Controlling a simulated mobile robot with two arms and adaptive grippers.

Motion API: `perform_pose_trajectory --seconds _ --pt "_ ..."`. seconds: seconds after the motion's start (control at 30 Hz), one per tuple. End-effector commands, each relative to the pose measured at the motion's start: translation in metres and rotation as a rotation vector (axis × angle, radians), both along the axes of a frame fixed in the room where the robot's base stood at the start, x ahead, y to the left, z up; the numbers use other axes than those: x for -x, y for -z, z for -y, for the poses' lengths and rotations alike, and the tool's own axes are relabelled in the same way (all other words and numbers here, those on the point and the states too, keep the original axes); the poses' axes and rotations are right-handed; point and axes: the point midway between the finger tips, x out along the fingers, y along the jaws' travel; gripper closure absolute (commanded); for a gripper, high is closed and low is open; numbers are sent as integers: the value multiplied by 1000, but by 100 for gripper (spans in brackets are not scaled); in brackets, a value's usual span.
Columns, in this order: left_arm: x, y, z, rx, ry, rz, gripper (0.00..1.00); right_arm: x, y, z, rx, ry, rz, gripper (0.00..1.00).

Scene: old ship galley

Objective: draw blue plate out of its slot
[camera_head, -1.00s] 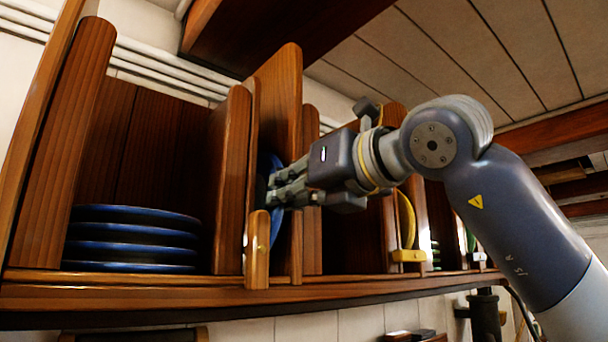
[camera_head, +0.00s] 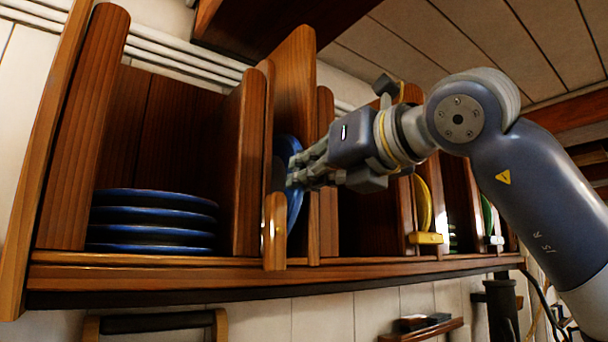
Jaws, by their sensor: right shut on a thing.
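The blue plate (camera_head: 294,208) stands on edge in a narrow slot of the wooden rack, between a divider on its left and a tall board on its right. Its rim shows at the slot's front, behind a small wooden stop (camera_head: 274,231) at the foot of the slot. My right gripper (camera_head: 297,174) reaches in from the right and is shut on the plate's front edge. The fingers hide part of the rim, and the divider hides the rear of the plate. My left gripper is not in view.
A stack of several blue plates (camera_head: 152,221) lies in the wide left bay. A yellow plate (camera_head: 423,205) and a green plate (camera_head: 487,216) stand in slots to the right. Tall wooden dividers flank my right gripper. A small wall shelf (camera_head: 421,332) is below.

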Motion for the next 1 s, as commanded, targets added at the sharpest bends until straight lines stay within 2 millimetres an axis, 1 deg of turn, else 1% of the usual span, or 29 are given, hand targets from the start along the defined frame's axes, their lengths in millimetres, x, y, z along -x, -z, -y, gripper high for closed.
perform_pose_trajectory --seconds 1.0 --pt "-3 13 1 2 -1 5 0 25 -4 18 -4 0 6 100"
